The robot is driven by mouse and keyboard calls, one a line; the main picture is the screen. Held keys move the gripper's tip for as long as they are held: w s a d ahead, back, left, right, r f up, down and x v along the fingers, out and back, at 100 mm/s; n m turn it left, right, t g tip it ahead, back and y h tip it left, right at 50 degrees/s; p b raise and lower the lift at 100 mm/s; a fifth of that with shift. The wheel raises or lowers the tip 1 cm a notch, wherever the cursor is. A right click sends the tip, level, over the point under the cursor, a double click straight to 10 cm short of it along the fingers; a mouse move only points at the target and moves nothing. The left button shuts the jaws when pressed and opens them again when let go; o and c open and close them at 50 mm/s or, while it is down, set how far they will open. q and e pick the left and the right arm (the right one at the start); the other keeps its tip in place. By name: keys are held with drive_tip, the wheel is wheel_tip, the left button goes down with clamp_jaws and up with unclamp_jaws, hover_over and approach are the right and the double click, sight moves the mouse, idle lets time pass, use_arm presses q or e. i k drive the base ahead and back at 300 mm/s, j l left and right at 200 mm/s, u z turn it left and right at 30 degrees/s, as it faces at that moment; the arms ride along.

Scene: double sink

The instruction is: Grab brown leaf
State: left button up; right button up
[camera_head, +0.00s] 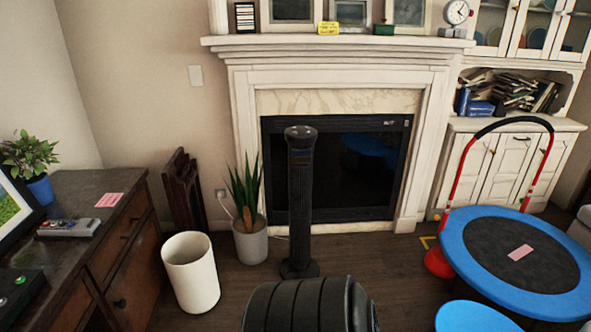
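A potted plant (245,195) with long upright green leaves stands on the floor left of the fireplace. A brown-orange leaf (251,224) shows low among its green leaves, just above the rim of the light grey pot (251,244). The leaf's lower end is hidden by the pot or too small to make out. Neither of my grippers shows in the head view.
A black tower appliance (300,200) stands just right of the plant. A white bin (191,272) stands in front and left of it. A dark wooden desk (120,215) is at the left, a blue-rimmed trampoline (460,245) at the right.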

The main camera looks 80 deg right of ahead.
sight(246, 212)
drive_tip(key=z, duration=2.35)
drive_tip(key=i+j+z, duration=0.1)
drive_tip(key=z, duration=0.35)
drive_tip(key=i+j+z, duration=0.25)
drive_tip(key=z, duration=0.2)
drive_tip(key=i+j, duration=0.05)
